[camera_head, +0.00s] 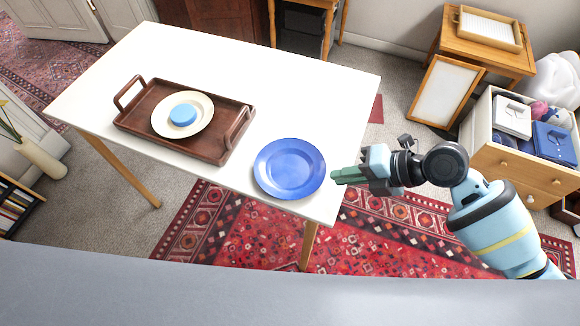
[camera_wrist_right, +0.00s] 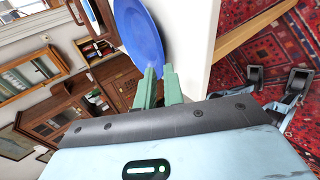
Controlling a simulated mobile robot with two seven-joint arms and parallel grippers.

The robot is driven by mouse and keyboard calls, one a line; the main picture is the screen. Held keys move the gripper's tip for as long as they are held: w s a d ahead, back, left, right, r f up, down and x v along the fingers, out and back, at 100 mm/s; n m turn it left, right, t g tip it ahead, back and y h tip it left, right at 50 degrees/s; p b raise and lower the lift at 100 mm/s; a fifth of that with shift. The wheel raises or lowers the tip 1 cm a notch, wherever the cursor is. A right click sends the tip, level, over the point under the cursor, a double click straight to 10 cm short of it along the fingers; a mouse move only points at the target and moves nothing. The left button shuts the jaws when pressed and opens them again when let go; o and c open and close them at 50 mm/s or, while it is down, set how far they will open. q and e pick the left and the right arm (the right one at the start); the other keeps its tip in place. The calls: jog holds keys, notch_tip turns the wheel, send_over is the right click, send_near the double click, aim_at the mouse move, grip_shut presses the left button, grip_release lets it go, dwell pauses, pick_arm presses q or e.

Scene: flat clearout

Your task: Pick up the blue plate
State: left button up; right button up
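The blue plate (camera_head: 289,168) lies flat on the white table (camera_head: 300,95), close to its right front corner. It also shows in the right wrist view (camera_wrist_right: 138,32), just beyond the fingertips. My right gripper (camera_head: 334,177) is at the table's right edge, beside the plate's right rim. Its two green fingers (camera_wrist_right: 160,72) are a small gap apart, with the plate's edge in line with that gap. They look empty; whether the tips touch the rim is hard to tell. My left gripper is not in view.
A brown handled tray (camera_head: 205,147) stands left of the plate, holding a cream plate (camera_head: 160,122) with a light blue round item (camera_head: 183,115) on it. An open drawer cabinet (camera_head: 490,150) stands at the right. The table's far side is clear.

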aim_at(319, 179)
jog(key=p+x, duration=0.1)
jog(key=x, duration=0.3)
jog(key=shift+w+a+r, duration=0.1)
jog(key=shift+a, duration=0.05)
jog(key=shift+a+f, duration=0.35)
jog(key=shift+f, duration=0.05)
grip_shut()
jog(key=shift+w+r, duration=0.1)
jog(key=shift+r, duration=0.45)
notch_tip(319, 179, up, 2)
jog(key=shift+r, duration=0.1)
jog(key=s+d+r, duration=0.1)
jog(key=s, duration=0.7)
jog(key=s+d+b, duration=0.1)
jog(key=s+d, duration=0.1)
jog(key=s, duration=0.5)
jog(key=shift+s+d+r+b, duration=0.25)
jog(key=shift+s+r+b, duration=0.05)
jog(key=shift+s+r, duration=0.1)
